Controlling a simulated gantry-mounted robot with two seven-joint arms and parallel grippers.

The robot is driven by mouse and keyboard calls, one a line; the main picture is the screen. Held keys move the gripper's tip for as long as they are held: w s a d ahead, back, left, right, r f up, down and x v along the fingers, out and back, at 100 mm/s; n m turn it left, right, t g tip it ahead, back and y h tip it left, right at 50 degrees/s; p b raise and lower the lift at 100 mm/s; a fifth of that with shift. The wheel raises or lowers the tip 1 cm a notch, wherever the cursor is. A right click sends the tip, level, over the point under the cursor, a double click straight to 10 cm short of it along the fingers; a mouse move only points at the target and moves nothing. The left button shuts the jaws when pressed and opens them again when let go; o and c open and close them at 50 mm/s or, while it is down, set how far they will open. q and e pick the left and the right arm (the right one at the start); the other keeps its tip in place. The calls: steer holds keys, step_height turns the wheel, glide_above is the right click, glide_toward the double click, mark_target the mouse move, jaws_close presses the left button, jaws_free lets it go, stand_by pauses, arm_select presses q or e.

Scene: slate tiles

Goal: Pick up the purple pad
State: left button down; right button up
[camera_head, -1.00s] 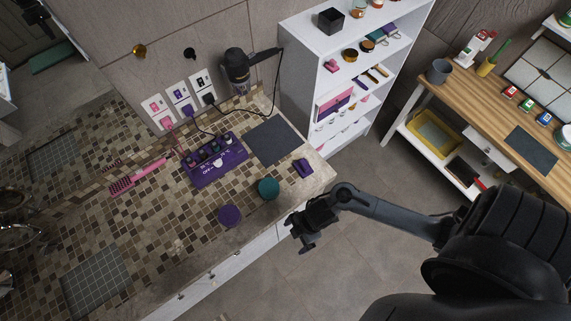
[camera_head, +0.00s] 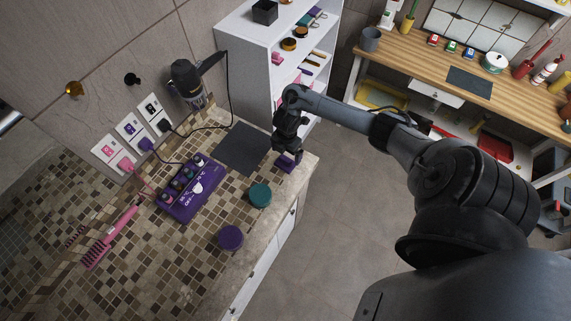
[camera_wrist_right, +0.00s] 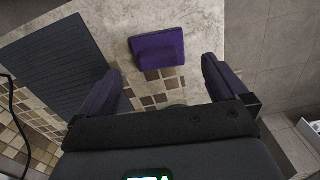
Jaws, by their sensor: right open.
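A small purple pad (camera_head: 285,163) with a raised block on it lies on the counter near its right corner. In the right wrist view the pad (camera_wrist_right: 158,49) is whole and lies ahead of and between the fingers. My right gripper (camera_head: 288,148) is just above the pad, pointing down. In the wrist view my right gripper (camera_wrist_right: 160,66) is open and empty, with one finger on each side and a gap to the pad. My left gripper is not in view.
A dark mat (camera_head: 243,149) lies left of the pad. A teal disc (camera_head: 260,195), a purple disc (camera_head: 230,237) and a purple control box (camera_head: 190,190) are on the mosaic counter (camera_head: 150,260). A white shelf (camera_head: 240,45) stands behind. A wooden bench (camera_head: 420,60) is at right.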

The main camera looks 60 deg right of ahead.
mark_target(286, 159)
steer(key=shift+w+a+f, duration=0.1)
steer(key=shift+a+f, duration=0.05)
steer(key=shift+f, duration=2.9)
steer(key=c, duration=0.9)
